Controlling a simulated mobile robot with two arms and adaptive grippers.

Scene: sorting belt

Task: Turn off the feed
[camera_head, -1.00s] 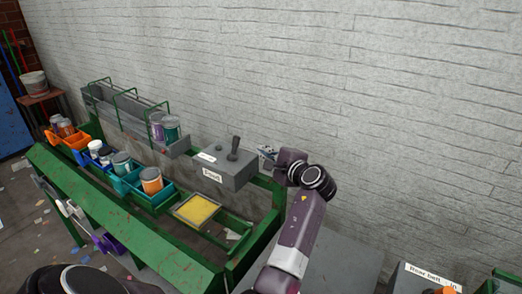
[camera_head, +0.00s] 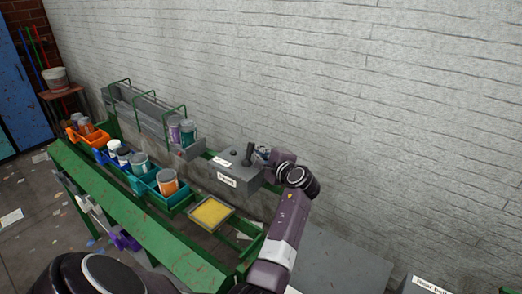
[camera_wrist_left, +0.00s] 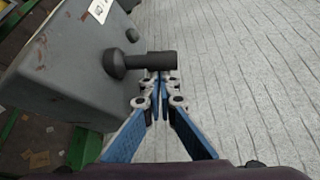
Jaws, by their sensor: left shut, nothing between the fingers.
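The grey feed box (camera_head: 232,170) with a white label on its front sits at the right end of the green bench. A dark lever (camera_head: 249,153) stands up from its top. My left gripper (camera_head: 262,155) is just right of the lever, partly hidden by its own wrist. In the left wrist view, the shut blue fingers (camera_wrist_left: 160,82) point at the lever (camera_wrist_left: 150,62), whose handle crosses just beyond their tips. I cannot tell whether they touch. The grey box (camera_wrist_left: 70,65) fills the left of that view. My right gripper is not in view.
A yellow-filled tray (camera_head: 212,212) lies in front of the box. Orange, blue and teal bins (camera_head: 150,197) with cans line the bench to the left. A grey chute with green hoops (camera_head: 145,115) runs behind them, and a white brick wall stands close behind.

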